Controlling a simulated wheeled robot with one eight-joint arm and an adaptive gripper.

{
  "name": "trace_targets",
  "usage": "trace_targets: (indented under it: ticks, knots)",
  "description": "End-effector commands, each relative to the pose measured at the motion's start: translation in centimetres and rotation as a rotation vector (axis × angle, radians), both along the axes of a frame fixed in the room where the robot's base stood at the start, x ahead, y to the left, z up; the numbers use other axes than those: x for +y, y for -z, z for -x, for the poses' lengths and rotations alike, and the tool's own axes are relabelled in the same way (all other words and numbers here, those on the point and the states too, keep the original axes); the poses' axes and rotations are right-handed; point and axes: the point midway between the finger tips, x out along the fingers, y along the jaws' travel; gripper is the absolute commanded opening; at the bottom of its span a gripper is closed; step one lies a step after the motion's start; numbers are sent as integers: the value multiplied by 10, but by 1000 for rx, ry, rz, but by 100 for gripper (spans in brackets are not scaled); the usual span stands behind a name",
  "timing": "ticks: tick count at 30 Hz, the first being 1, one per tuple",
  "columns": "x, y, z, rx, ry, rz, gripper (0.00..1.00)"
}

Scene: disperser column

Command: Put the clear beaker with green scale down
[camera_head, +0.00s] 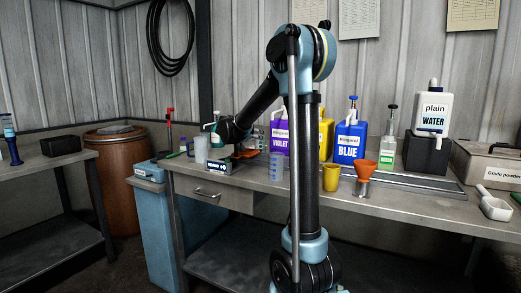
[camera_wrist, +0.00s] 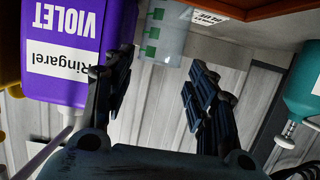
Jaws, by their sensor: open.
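The clear beaker with green scale (camera_wrist: 165,32) shows at the top of the wrist view, which is upside down. It lies just beyond and between my spread fingertips, and its far end is cut off by the frame edge. My gripper (camera_wrist: 160,72) is open, with a clear gap between the two dark fingers. In the head view my gripper (camera_head: 216,128) is low over the back left of the bench, beside the violet container. I cannot make out the beaker clearly there, nor tell whether it touches a finger.
A violet container (camera_wrist: 62,50) stands close to one finger, and a teal bottle (camera_wrist: 305,95) is on the other side. On the bench are a blue-marked beaker (camera_head: 276,166), a yellow cup (camera_head: 331,178), an orange funnel (camera_head: 366,170) and a small labelled device (camera_head: 214,167).

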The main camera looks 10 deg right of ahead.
Motion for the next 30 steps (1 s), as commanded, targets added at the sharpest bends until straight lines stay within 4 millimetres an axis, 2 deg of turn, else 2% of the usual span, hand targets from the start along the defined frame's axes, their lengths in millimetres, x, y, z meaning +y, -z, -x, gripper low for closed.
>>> trace_targets:
  ticks: [10, 18, 23, 30]
  knots:
    - [-26, 14, -36, 0, 2, 0, 52]
    - [-29, 15, -39, 0, 0, 0, 52]
    - [-28, 15, -39, 0, 0, 0, 19]
    - [-28, 15, -39, 0, 0, 0, 16]
